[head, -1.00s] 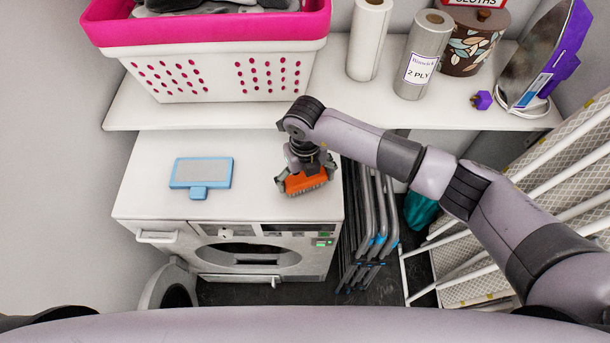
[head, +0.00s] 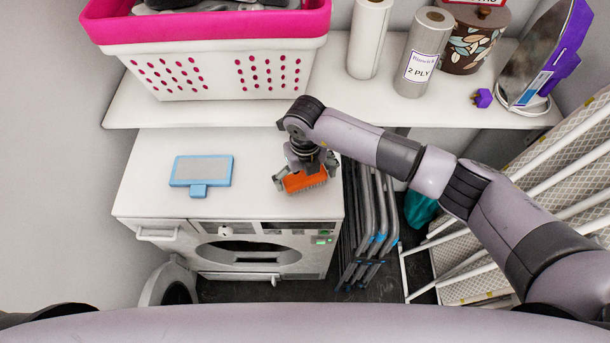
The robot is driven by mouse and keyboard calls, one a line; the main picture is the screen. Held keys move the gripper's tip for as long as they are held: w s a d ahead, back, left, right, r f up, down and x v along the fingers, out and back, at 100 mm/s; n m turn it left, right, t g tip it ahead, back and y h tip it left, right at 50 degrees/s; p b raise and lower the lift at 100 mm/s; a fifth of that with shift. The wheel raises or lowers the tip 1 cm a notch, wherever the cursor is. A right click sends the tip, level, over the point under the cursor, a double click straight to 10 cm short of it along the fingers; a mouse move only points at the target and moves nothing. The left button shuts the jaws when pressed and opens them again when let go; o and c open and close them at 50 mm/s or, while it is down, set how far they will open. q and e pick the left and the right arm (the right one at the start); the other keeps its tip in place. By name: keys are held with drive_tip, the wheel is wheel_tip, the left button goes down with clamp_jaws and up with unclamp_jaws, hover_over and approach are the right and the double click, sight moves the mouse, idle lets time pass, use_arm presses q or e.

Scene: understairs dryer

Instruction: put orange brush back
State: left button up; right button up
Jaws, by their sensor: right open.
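The orange brush (head: 305,181) lies on the white top of the dryer (head: 255,204), near its right front corner. Its bristles show along its front edge. My right gripper (head: 304,178) is right above the brush, pointing down, with its fingers spread open to either side of it. Whether the fingers touch the brush cannot be told. My left gripper is not in view.
A blue-framed brush or pad (head: 201,173) lies on the dryer top to the left. Above is a shelf (head: 220,115) with a pink and white basket (head: 215,60), paper rolls (head: 423,55) and an iron (head: 535,70). Folded grey frames (head: 372,225) stand right of the dryer.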

sight(305, 176)
wheel_tip(305, 176, up, 11)
drive_tip(key=b, duration=0.3)
drive_tip(key=shift+f, duration=0.1)
drive_tip(key=shift+r, duration=0.65)
idle(0.8)
